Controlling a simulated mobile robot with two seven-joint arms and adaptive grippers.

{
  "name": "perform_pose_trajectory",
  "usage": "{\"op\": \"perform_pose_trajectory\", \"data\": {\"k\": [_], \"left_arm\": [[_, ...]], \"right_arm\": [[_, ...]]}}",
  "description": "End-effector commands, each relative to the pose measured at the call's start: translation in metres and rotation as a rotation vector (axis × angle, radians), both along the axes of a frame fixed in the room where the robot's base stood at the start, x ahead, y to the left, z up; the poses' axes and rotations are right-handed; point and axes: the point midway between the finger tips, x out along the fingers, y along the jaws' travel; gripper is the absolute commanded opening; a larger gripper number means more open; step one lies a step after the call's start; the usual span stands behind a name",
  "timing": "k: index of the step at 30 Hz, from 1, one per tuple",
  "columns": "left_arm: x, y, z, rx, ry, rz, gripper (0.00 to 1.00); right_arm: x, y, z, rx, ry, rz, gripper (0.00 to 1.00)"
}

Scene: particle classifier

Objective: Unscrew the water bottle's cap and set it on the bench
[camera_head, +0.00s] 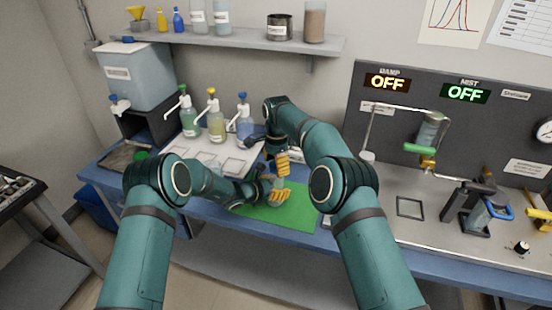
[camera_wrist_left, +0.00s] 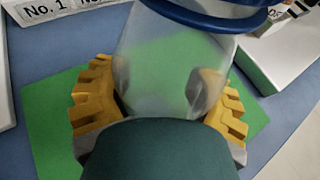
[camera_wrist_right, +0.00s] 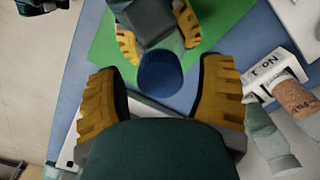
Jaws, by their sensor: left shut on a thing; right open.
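The water bottle (camera_wrist_left: 165,65) is clear and stands between the yellow fingers of my left gripper (camera_wrist_left: 160,105), which is shut on its body. The blue cap (camera_wrist_left: 215,14) shows at the top edge of the left wrist view. In the right wrist view the round blue cap (camera_wrist_right: 160,74) is seen from above, on the bottle in my left gripper. My right gripper (camera_wrist_right: 163,98) is open, its fingers spread to either side of the cap and apart from it. In the head view my right gripper (camera_head: 282,162) is just above my left gripper (camera_head: 278,194); the bottle is mostly hidden there.
A green mat (camera_head: 285,216) lies on the blue bench under the grippers. Several pump bottles, one green (camera_head: 189,118), stand behind at the left. A cork-topped bottle (camera_wrist_right: 298,100) and a label stand are near my right gripper. The mat's front is clear.

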Motion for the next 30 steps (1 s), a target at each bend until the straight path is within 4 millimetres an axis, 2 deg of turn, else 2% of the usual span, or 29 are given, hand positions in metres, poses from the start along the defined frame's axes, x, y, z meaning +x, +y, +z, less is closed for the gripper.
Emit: {"op": "perform_pose_trajectory", "data": {"k": [8, 12, 14, 23, 26, 30], "left_arm": [[0.0000, 0.0002, -0.0003, 0.001, 0.001, 0.000, 0.00], [0.0000, 0.0002, -0.0003, 0.001, 0.001, 0.000, 0.00], [0.0000, 0.0002, -0.0002, 0.001, 0.001, 0.000, 0.00], [0.0000, 0.0002, -0.0002, 0.001, 0.001, 0.000, 0.00], [-0.0001, 0.0003, -0.0003, 0.001, 0.001, 0.000, 0.00], [-0.0001, 0.0003, -0.0003, 0.001, 0.001, 0.000, 0.00]], "right_arm": [[0.0000, -0.0001, -0.0010, 0.000, 0.000, 0.000, 0.70], [0.0000, -0.0001, -0.0009, 0.000, 0.000, 0.000, 0.21], [0.0000, 0.0000, -0.0009, 0.000, 0.000, 0.000, 0.00], [0.0000, -0.0001, -0.0008, -0.001, -0.001, 0.021, 0.00], [0.0001, -0.0002, -0.0007, 0.001, -0.003, 0.117, 0.00], [0.0000, -0.0002, -0.0006, 0.006, -0.010, 0.333, 0.00]]}}
